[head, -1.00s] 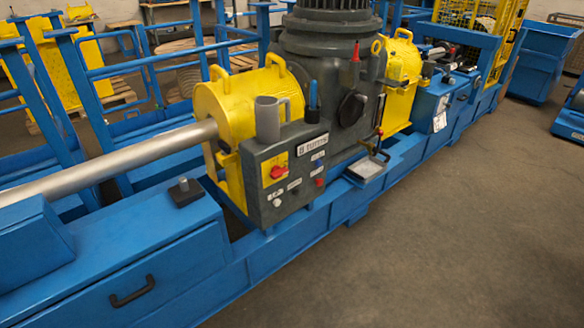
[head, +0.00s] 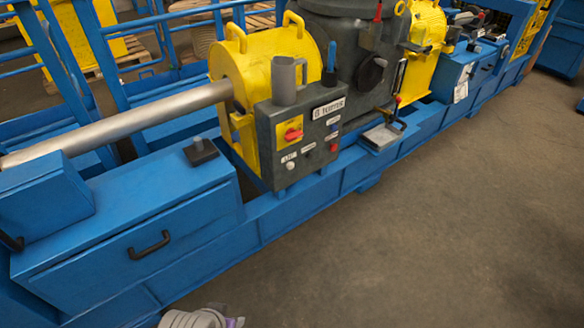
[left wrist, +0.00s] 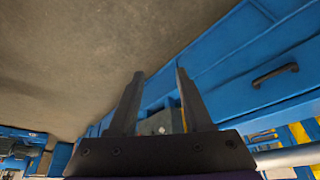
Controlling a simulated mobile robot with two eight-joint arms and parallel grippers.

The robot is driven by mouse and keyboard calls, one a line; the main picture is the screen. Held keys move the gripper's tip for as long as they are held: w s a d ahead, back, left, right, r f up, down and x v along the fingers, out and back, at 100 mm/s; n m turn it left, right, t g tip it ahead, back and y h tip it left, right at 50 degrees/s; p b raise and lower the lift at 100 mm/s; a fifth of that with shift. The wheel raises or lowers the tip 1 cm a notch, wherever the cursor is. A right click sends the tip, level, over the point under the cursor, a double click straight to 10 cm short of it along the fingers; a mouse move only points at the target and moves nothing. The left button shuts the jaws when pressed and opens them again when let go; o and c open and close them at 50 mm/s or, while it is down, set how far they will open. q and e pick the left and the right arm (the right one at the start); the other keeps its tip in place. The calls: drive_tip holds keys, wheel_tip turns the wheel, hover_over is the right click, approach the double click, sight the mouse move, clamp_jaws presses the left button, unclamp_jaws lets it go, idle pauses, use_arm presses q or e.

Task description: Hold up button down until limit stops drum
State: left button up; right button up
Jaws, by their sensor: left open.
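The dark grey control box (head: 300,140) is mounted on the front of the machine. The labels are too small to read, so I cannot tell which is the up button. My left gripper (left wrist: 160,73) is open and empty in the left wrist view. A grey box face (left wrist: 160,122), likely the control box, shows between its fingers, apart from them. My right gripper is not in view.
A yellow cylindrical housing (head: 262,58) with a thick silver shaft (head: 120,123) stands behind the box. A blue drawer front with a black handle (head: 150,245) lies to its left. Blue rails (head: 80,75) stand behind.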

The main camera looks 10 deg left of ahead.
use_arm(q)
clamp_jaws()
idle(1.6)
